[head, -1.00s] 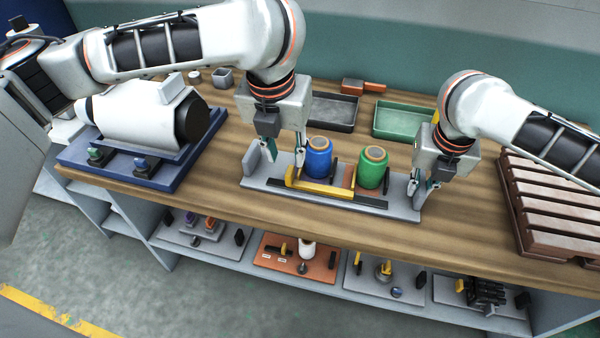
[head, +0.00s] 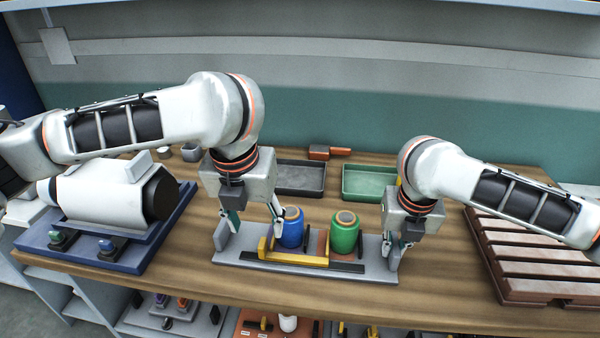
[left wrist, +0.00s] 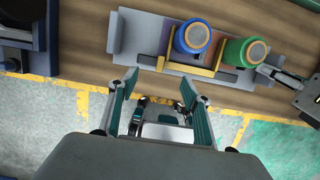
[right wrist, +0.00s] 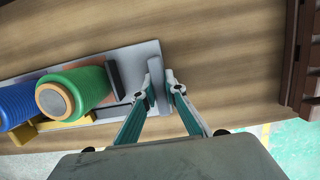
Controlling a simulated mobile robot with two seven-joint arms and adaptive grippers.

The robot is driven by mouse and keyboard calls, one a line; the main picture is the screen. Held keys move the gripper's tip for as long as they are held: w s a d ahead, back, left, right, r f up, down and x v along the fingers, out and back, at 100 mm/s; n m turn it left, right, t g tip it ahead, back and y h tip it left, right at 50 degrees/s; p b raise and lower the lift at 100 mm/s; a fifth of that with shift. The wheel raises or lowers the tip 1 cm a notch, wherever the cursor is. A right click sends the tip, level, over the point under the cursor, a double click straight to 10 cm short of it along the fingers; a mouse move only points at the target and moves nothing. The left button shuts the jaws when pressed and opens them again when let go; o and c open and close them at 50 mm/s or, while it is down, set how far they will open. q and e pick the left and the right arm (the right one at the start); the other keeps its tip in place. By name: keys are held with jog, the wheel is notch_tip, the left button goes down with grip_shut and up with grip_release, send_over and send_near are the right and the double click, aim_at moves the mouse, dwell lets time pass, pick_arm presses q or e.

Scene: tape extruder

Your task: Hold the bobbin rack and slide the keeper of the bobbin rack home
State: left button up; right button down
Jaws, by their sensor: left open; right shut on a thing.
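The bobbin rack (head: 228,259) is a long grey base with upright end plates, a blue bobbin (head: 292,232) and a green bobbin (head: 344,236). Its yellow keeper (head: 300,259) lies along the front, with a raised tab at its left end and black rail showing at both ends. My left gripper (head: 256,228) is open and empty above the rack's left part, one finger either side of the tab in the head view. In the left wrist view the keeper (left wrist: 190,69) is just beyond the open fingertips. My right gripper (right wrist: 163,80) is shut on the rack's right end plate (right wrist: 154,62).
A blue-based machine (head: 100,200) stands left of the rack and a brown slatted crate (head: 530,250) right. A dark tray (head: 300,178) and a green tray (head: 368,182) lie behind. Bare wood shows between rack and crate.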

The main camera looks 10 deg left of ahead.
pick_arm(q)
jog(key=w+v, duration=0.2)
jog(key=v, duration=0.5)
jog(key=shift+s+r, duration=0.15)
jog(key=shift+r, duration=0.4)
pick_arm(e)
jog(key=c, duration=2)
grip_release()
